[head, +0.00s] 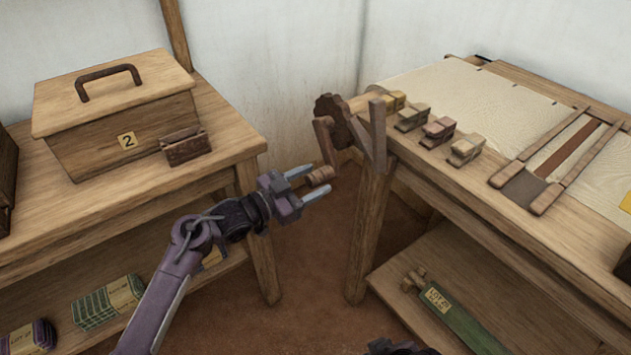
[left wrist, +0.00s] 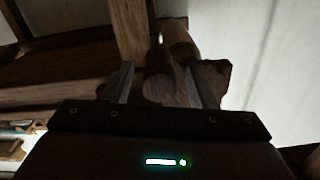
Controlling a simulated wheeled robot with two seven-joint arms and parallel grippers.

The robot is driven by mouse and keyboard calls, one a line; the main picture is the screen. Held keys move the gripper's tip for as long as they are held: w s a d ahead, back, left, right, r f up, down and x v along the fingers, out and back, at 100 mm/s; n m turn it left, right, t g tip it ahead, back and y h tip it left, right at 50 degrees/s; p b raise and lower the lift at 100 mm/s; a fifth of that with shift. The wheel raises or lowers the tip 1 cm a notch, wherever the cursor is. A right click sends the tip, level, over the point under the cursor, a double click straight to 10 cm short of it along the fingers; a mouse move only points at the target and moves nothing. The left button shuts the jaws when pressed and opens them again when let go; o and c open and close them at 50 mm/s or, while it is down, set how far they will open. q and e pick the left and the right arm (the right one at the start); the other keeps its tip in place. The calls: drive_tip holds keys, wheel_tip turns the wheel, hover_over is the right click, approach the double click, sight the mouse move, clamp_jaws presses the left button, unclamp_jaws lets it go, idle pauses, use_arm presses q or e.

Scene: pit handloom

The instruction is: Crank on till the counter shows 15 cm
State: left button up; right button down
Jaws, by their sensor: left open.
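My left gripper (head: 319,181) is open, with one finger on either side of the crank's wooden handle (head: 320,175). In the left wrist view the round end of the handle (left wrist: 160,88) shows between the two fingers; I cannot tell whether they touch it. The crank arm (head: 326,142) rises from the handle to the toothed wooden wheel (head: 334,108) at the near left end of the loom beam. The cloth (head: 470,92) lies spread over the loom top. I see no readable counter in either view. My right gripper's jaws are not in view.
A lidded wooden box (head: 125,130) marked 2 stands on the left table, beside a small brown block (head: 186,146). Several small blocks (head: 438,131) line the loom's edge near the wheel. A wooden frame (head: 555,160) lies farther right. Floor between tables is clear.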

use_arm(q)
drive_tip(key=shift+x, duration=0.75)
clamp_jaws()
